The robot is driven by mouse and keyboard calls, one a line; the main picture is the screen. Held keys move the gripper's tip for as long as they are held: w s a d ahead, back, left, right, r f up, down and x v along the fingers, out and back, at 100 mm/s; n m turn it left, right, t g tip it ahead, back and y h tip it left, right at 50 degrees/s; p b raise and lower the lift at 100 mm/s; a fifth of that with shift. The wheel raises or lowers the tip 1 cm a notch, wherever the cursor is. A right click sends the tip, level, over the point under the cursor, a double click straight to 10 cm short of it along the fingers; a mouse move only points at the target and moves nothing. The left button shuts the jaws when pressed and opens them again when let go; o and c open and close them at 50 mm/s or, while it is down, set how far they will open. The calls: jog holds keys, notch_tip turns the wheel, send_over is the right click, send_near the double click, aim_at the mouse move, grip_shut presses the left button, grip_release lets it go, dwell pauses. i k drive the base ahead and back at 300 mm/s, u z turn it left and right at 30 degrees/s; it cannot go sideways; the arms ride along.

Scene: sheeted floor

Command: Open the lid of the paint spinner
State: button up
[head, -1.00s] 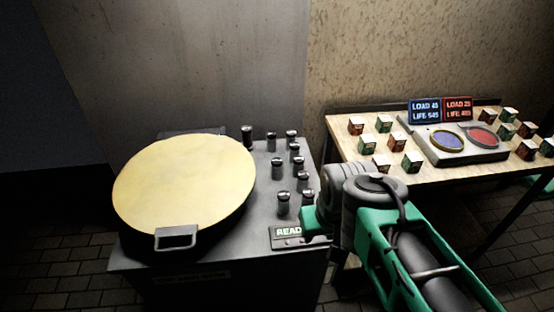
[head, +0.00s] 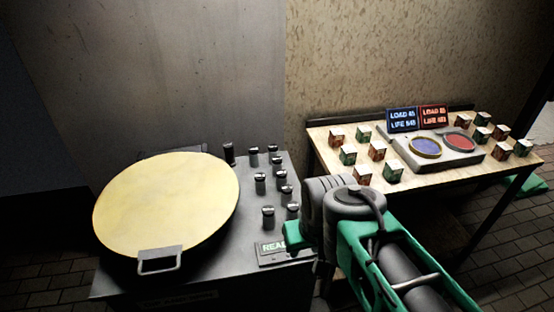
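The paint spinner is a dark grey box (head: 215,272) at the left of the head view. Its round yellow lid (head: 165,203) lies shut over the top. A grey metal handle (head: 160,260) sits on the lid's near edge. My gripper's fingers cannot be seen.
Several dark knobs or canisters (head: 260,183) stand on the box top right of the lid. A wooden table (head: 330,160) to the right holds several small boxes (head: 377,150), a device with blue and red discs (head: 433,158), and two displays (head: 417,118). Tiled floor shows at lower left.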

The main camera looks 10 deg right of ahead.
aim_at(165, 204)
jog(key=u, duration=1.75)
jog(key=k, duration=1.15)
jog(key=u, duration=1.4)
jog(key=i, duration=1)
jog(key=z, duration=0.8)
jog(key=i, duration=0.5)
jog(key=z, duration=0.6)
